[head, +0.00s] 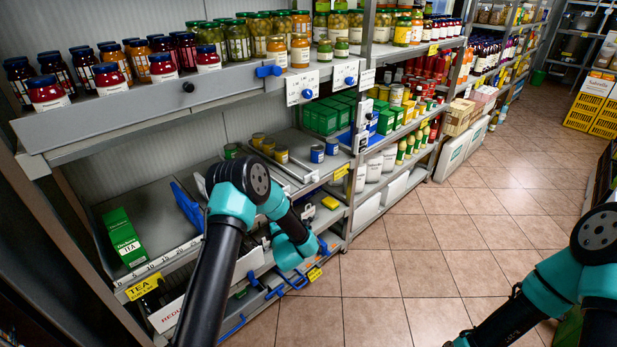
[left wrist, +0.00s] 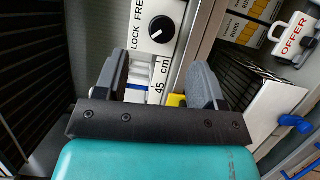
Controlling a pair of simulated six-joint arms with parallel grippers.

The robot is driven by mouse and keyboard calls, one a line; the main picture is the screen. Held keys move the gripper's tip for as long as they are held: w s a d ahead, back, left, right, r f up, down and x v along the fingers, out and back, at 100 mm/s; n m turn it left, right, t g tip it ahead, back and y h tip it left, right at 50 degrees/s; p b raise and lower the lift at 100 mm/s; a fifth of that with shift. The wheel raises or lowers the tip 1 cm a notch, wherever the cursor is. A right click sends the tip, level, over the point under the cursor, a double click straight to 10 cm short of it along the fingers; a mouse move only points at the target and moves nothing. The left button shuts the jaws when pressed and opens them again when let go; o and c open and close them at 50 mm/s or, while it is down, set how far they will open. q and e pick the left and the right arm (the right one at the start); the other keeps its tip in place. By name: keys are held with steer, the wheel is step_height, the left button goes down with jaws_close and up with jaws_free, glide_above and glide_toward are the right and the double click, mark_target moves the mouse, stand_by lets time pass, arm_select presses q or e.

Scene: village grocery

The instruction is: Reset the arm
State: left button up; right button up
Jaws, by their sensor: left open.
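My left arm (head: 235,205) reaches up from the bottom of the head view and bends down in front of the lower shelves. Its fingers are hard to make out there. In the left wrist view my left gripper (left wrist: 160,82) has its two dark fingers spread apart with nothing held between them. Behind them are a black dial (left wrist: 161,29) marked LOCK FREE and a scale strip reading 45 cm. My right arm (head: 560,280) is at the lower right of the head view, over the floor. Its gripper is out of frame.
A green tea box (head: 124,237) stands on the lower left shelf. Jars (head: 163,68) line the upper shelf. A white OFFER tag (left wrist: 292,37) and a blue knob (left wrist: 296,123) are right of the left fingers. The tiled floor (head: 420,260) between my arms is clear.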

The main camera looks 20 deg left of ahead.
arm_select(q)
steer(key=s+d+f+m+g+h, duration=0.5)
steer(key=s+d+f+m+h, duration=0.5)
steer(key=s+m, duration=0.4)
steer(key=s+d+f+m+g+h, duration=0.1)
steer(key=s+m+g, duration=0.3)
steer(key=s, duration=0.6)
steer(key=s+d+m+g+h, duration=0.3)
steer(key=s+m, duration=0.3)
steer(key=s, duration=0.4)
steer(key=shift+d+f+g+h, duration=0.4)
steer(key=shift+g+h, duration=0.3)
